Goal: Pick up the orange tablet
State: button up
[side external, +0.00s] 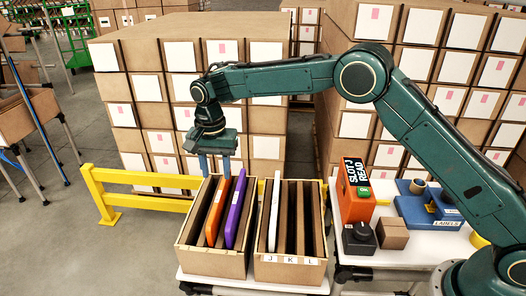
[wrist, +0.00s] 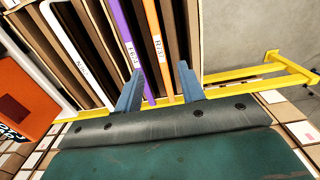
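The orange tablet (side external: 217,213) stands on edge, leaning, in a slot of the left carton (side external: 212,262). The purple tablet (side external: 235,212) stands just right of it. My gripper (side external: 214,172) is open above the back of this carton, fingers pointing down and empty. In the wrist view the orange tablet (wrist: 157,48) shows between the two fingers (wrist: 161,72), with a small label on its edge. The purple tablet (wrist: 130,45) runs close to the left finger there. I cannot tell how far the fingertips are above the tablets.
An orange box reading "SLOT J READ" (side external: 355,190) stands on the white table at right. A yellow rail (side external: 150,204) runs behind the cartons. Stacked boxes (side external: 150,115) fill the background.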

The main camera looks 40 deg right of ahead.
aim_at(219, 193)
notch_tip(219, 193, down, 5)
jog(key=shift+f, duration=0.15)
jog(key=shift+w+d+f, duration=0.1)
jog(key=shift+f, duration=1.2)
jog(key=shift+w+d+f, duration=0.1)
jog(key=shift+f, duration=1.15)
grip_shut()
